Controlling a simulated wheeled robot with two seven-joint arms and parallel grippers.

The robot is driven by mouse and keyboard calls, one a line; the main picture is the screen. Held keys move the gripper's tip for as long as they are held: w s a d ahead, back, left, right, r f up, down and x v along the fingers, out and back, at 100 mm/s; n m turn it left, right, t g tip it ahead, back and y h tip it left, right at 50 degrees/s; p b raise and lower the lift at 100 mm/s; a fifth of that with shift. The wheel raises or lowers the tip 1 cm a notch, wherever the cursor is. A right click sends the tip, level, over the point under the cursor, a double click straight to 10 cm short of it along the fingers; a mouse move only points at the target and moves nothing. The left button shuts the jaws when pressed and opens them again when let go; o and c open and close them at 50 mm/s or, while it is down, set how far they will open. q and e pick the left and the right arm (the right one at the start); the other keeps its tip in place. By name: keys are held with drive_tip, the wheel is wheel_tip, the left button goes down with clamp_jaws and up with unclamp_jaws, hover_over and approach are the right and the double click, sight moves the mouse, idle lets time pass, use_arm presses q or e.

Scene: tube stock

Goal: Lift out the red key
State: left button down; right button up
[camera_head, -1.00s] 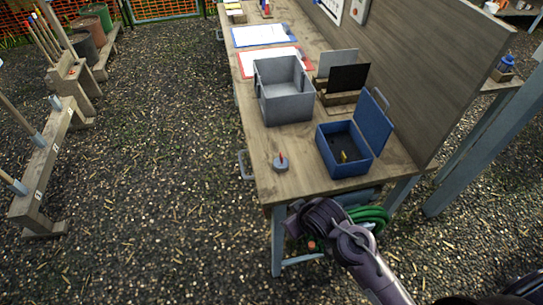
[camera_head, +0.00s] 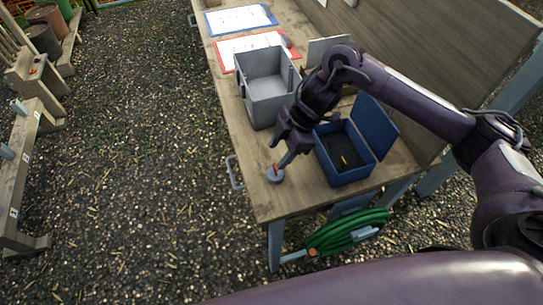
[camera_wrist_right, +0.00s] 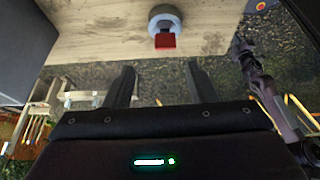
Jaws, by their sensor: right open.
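The red key (camera_head: 275,168) stands in a small round grey base (camera_head: 275,177) near the bench's front left corner. In the right wrist view the red key (camera_wrist_right: 165,41) shows as a red block in front of the grey base (camera_wrist_right: 165,18). My right gripper (camera_head: 281,152) is just above and beside the key, its fingers pointing down. In the wrist view the right gripper's fingers (camera_wrist_right: 163,82) are apart and empty, with the key beyond their tips. Another dark arm of mine, apparently the left, shows at the right of the wrist view; its jaws are unclear.
An open blue box (camera_head: 350,176) with a small yellow item inside stands right of the gripper. A grey open bin (camera_head: 268,98) stands behind it. Clipboards (camera_head: 240,20) lie further back. A green hose (camera_head: 350,232) hangs below the bench (camera_head: 240,150).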

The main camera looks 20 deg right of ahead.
sight(275, 166)
drive_tip(key=shift+h, duration=0.3)
drive_tip(key=p+x, duration=0.1)
drive_tip(key=x, duration=0.2)
drive_tip(key=d+p+x, duration=0.1)
drive_tip(key=x, duration=0.1)
drive_tip(key=shift+s+f+p, duration=0.3)
drive_tip(key=shift+s+p, duration=0.05)
drive_tip(key=shift+s, duration=0.05)
drive_tip(key=shift+a+f, duration=0.25)
drive_tip(key=shift+f, duration=0.25)
use_arm(q)
drive_tip(key=r, duration=0.2)
drive_tip(key=shift+s+r, duration=0.25)
drive_tip(key=shift+r, duration=0.15)
use_arm(e)
clamp_jaws()
drive_tip(key=shift+w+r, duration=0.1)
